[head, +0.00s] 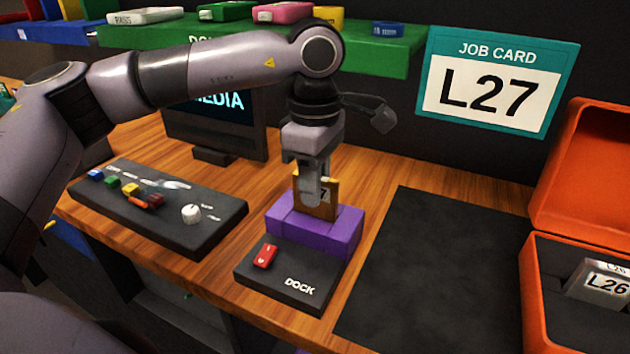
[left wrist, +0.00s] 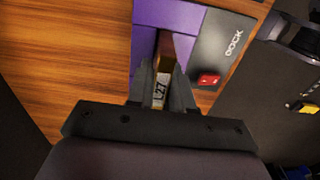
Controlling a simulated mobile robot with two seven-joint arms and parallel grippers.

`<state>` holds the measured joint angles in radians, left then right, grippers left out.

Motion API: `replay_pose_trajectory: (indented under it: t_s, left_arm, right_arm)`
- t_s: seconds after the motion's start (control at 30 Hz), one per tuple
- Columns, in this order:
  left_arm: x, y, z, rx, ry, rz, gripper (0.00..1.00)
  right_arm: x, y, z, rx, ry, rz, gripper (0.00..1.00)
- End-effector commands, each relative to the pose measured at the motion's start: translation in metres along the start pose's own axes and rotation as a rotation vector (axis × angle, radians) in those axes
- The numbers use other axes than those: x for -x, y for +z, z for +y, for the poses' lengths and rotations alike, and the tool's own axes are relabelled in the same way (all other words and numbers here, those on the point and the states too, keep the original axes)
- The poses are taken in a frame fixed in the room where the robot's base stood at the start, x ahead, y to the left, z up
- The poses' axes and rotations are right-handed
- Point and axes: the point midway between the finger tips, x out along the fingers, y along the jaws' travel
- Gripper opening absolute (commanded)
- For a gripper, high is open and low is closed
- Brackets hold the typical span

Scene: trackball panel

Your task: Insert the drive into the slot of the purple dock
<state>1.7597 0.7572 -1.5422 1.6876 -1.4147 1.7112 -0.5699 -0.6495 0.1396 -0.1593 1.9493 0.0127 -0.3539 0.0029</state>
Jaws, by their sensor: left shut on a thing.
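The drive (head: 329,199) is a brown-gold slab with a pale label, upright at the purple dock (head: 350,230). My left gripper (head: 310,190) comes down from above and is shut on it. The dock's black base carries a red switch (head: 265,256) and the word DOCK. My right gripper is not in view.
A black control panel (head: 160,215) with coloured buttons and a white ball lies left of the dock. A dark mat (head: 430,270) lies bare to the right. An open orange case (head: 537,285) holds drive L26 (head: 604,284). A job card (head: 495,80) reads L27.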

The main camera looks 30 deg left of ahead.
Motion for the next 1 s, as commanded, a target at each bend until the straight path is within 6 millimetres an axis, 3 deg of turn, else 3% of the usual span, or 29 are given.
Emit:
replay_pose_trajectory:
  t_s: [1.0]
  left_arm:
    - [-0.016, 0.000, 0.000, 0.000, 0.001, 0.000, 0.00]
  right_arm:
    - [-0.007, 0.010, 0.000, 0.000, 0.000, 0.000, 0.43]
